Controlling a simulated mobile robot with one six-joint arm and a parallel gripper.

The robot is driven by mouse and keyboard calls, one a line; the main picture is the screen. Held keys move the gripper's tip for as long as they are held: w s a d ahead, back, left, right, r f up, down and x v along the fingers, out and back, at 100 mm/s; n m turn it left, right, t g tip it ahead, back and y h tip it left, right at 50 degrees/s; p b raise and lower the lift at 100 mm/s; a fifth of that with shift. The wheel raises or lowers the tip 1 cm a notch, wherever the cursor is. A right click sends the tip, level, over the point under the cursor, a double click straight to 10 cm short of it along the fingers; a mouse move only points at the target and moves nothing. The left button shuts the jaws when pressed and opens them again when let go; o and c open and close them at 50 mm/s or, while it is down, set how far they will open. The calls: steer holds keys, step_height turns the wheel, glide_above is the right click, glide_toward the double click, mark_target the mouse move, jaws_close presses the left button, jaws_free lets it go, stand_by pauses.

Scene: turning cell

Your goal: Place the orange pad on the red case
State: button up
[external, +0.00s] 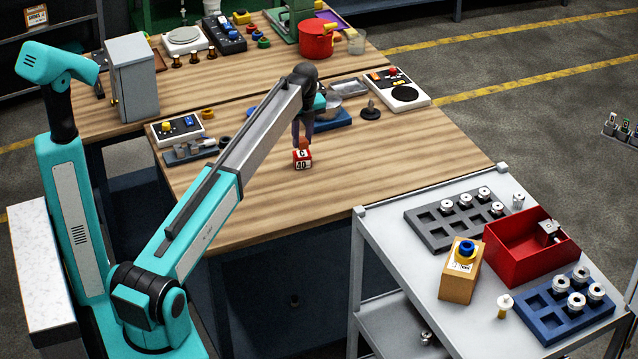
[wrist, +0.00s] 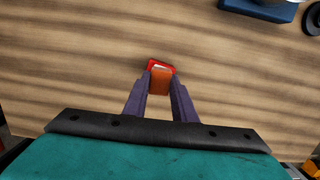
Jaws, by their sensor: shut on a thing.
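My gripper (external: 302,140) points down over the wooden bench. In the wrist view its two purple fingers (wrist: 161,84) are shut on the orange pad (wrist: 160,82). A small red case (external: 302,163) with white faces marked C and 40 stands on the bench right under the fingertips. In the wrist view the red edge of the case (wrist: 152,64) shows just beyond the pad, which covers most of it. I cannot tell whether the pad touches the case. The pad is not clearly distinct in the external view.
Bare wood surrounds the case. Behind stand a dark conical knob (external: 370,112), a white panel with a black disc (external: 398,90) and a blue tray (external: 333,121). A control box (external: 180,130) is to the left. The grey cart (external: 390,235) at right holds a red bin (external: 520,265).

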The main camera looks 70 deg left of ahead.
mark_target(304, 142)
steer(key=shift+f+p, duration=0.4)
steer(key=shift+f, duration=0.75)
steer(key=shift+f, duration=0.1)
steer(key=o, duration=1)
steer(key=shift+r, duration=0.2)
steer(key=shift+d+r+b, duration=0.25)
steer(key=shift+r+b, duration=0.3)
steer(key=shift+r, duration=1.4)
steer(key=shift+d+r+b, duration=0.25)
steer(key=shift+r+b, duration=0.25)
steer(key=shift+r, duration=1.45)
steer(key=shift+d+r+b, duration=0.25)
steer(key=shift+r+b, duration=0.3)
steer(key=shift+r, duration=1.4)
